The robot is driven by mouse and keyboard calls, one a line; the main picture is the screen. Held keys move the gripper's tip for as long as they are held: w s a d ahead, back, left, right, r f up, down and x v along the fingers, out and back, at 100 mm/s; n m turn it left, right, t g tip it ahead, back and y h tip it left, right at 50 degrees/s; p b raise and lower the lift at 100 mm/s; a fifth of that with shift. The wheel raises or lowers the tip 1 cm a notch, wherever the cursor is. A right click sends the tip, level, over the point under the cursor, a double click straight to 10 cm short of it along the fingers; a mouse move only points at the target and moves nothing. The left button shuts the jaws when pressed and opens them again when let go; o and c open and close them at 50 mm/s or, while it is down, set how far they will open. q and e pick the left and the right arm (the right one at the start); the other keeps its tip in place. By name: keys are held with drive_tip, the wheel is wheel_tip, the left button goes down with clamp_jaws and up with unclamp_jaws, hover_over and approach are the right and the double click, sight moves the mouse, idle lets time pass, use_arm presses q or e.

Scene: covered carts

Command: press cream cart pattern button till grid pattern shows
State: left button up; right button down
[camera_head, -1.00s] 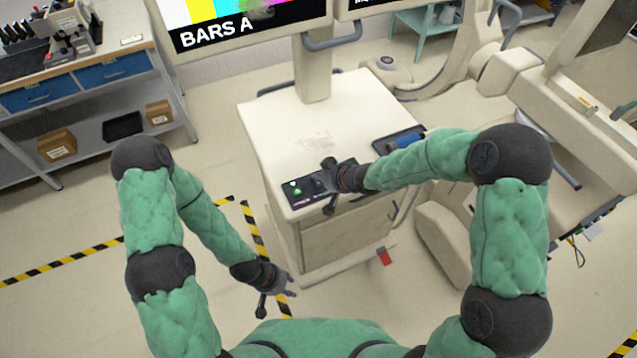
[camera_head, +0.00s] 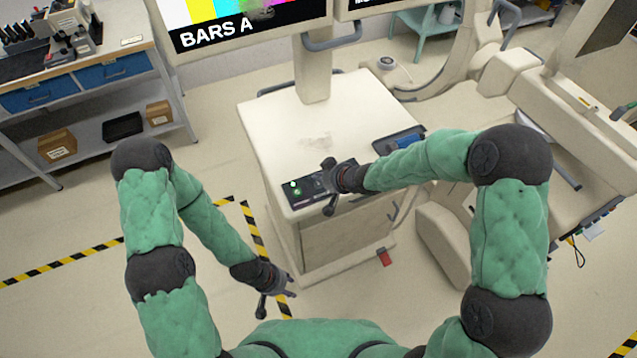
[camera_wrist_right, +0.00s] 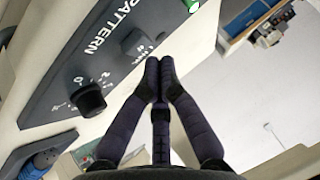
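The cream cart (camera_head: 270,125) stands in the middle of the head view. Its screen (camera_head: 250,8) shows colour bars with the caption "BARS A". The dark control panel (camera_head: 308,198) sits at the cart top's near edge. In the right wrist view a "PATTERN" label (camera_wrist_right: 105,28) lies beside a dark raised button (camera_wrist_right: 137,42). My right gripper (camera_wrist_right: 160,66) is shut and empty, its fingertips just right of that button; I cannot tell whether they touch it. My left gripper (camera_head: 280,291) hangs low beside the cart, its finger opening unclear.
A black knob (camera_wrist_right: 88,99) and a green button (camera_wrist_right: 193,4) share the panel. A tray with a blue item (camera_head: 405,141) lies on the cart top. A workbench (camera_head: 95,80) stands at the left. Floor between bench and cart is clear, with striped tape.

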sight(320, 185)
drive_tip(key=shift+f, duration=0.15)
drive_tip(key=shift+f, duration=0.25)
drive_tip(key=shift+f+b, duration=0.5)
drive_tip(key=shift+f, duration=0.05)
idle(0.7)
drive_tip(key=shift+r, duration=0.1)
drive_tip(key=shift+r+p, duration=0.9)
drive_tip(key=shift+p, duration=0.1)
wheel_tip(320, 185, up, 5)
drive_tip(key=p, duration=0.5)
idle(0.3)
